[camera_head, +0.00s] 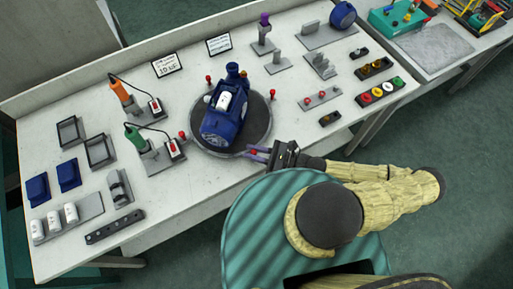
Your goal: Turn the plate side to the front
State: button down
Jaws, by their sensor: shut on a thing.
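A blue pump (215,126) lies on a dark round turntable (259,119) with a light rim. Its rounded end faces the front of the bench, and a blue upright part stands at its far end. A white piece (226,99) sits on top of the pump. I cannot make out which side carries the plate. Red knobs stand around the turntable: far left (209,78), far right (272,94) and left (183,135). My gripper (256,152) is at the turntable's front right edge, shut on a red knob (253,152) there, which its fingers partly hide.
An orange-handled tool (120,90) and a green-handled tool (134,136) stand left of the turntable. Grey fixtures (320,66) and button boxes (381,92) fill the right. Blue blocks and white parts lie at far left. The bench front between is mostly clear.

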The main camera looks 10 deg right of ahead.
jog(key=shift+a, duration=0.1)
dwell(0.3)
jog(key=c, duration=1.4)
grip_release()
jog(key=shift+o, duration=0.2)
jog(key=shift+s, duration=0.1)
jog(key=shift+s+d+f, duration=0.15)
jog(key=shift+s+d, duration=0.1)
jog(key=shift+d, duration=0.35)
jog(key=b+v, duration=0.4)
jog(key=v, duration=1.2)
jog(key=shift+b, duration=0.4)
